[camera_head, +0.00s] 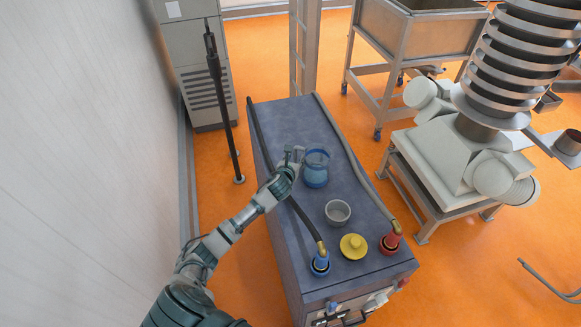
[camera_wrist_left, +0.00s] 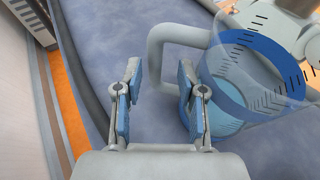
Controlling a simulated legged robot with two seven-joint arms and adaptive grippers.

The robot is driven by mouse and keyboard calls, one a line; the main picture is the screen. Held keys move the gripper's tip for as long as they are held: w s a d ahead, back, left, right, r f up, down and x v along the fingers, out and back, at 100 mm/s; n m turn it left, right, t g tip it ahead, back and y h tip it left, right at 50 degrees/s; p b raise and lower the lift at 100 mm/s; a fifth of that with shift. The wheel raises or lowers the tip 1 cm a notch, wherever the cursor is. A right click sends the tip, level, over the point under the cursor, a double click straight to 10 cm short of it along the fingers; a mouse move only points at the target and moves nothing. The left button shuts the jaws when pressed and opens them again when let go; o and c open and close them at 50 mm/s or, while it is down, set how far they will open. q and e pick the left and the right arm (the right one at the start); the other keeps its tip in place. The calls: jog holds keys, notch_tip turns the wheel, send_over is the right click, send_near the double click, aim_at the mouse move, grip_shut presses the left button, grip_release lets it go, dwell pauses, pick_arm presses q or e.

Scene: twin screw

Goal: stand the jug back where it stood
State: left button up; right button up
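The jug (camera_head: 316,170), clear with a blue band and bluish contents, appears to stand upright on the dark blue-grey bench top (camera_head: 290,118). My left gripper (camera_head: 294,156) is beside it, on its handle side. In the left wrist view the jug (camera_wrist_left: 240,85) is at the right, and its pale handle (camera_wrist_left: 155,52) reaches left toward the space between my fingertips. The left fingers (camera_wrist_left: 159,75) are apart, with a gap on each side of the handle bar. I cannot tell how deep the handle sits between them. My right gripper is not in view.
A grey bowl (camera_head: 338,212), a yellow lidded item (camera_head: 353,246), a blue hose fitting (camera_head: 320,262) and a red one (camera_head: 391,242) are toward the bench's near end. The far bench top is clear.

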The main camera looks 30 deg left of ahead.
pick_arm(q)
jog(key=v, duration=0.9)
jog(key=shift+b, duration=0.45)
jog(key=shift+s+a, duration=0.1)
jog(key=shift+s, duration=0.05)
